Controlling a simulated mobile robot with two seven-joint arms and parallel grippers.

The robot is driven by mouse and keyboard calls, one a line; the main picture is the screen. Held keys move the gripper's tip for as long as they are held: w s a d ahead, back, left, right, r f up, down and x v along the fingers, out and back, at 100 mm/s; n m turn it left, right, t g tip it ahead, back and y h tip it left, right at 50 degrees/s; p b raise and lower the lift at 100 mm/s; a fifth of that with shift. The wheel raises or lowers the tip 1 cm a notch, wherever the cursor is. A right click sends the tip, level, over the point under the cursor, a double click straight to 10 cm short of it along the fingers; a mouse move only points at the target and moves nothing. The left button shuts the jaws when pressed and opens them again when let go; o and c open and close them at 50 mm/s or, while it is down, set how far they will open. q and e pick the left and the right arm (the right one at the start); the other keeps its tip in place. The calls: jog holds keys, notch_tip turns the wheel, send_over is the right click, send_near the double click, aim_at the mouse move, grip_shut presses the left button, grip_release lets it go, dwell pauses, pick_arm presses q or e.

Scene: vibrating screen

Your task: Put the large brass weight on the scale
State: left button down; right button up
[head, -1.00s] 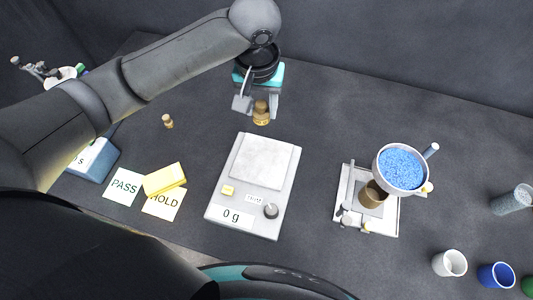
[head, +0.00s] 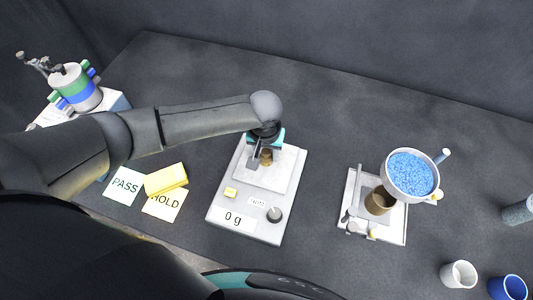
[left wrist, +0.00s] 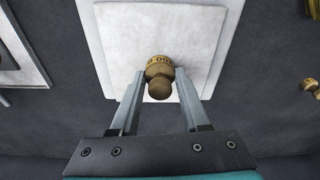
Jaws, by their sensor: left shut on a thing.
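The large brass weight (head: 266,157) is upright between the fingers of my left gripper (head: 260,161), which is shut on it. In the left wrist view the weight (left wrist: 159,75) sits between the two fingertips (left wrist: 160,82), over the scale's plate (left wrist: 125,55). The scale (head: 222,205) is white with a square plate (head: 283,178), and its display (head: 233,218) reads 0 g. I cannot tell whether the weight's base touches the plate. My right gripper is not in view.
A smaller brass weight (left wrist: 311,86) lies right in the wrist view. PASS (head: 124,186) and HOLD (head: 165,207) cards and a yellow block (head: 166,179) lie left of the scale. A sieve of blue grains (head: 411,174) stands right, cups (head: 459,274) beyond. The back table is clear.

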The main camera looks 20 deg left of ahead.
aim_at(265, 162)
pick_arm(q)
jog(key=shift+f, duration=0.2)
jog(key=shift+f, duration=0.15)
jog(key=shift+c, duration=1.9)
grip_release()
notch_tip(265, 162, up, 12)
jog(key=s+p, duration=0.1)
jog(key=shift+s+p, duration=0.2)
jog(key=shift+p, duration=0.2)
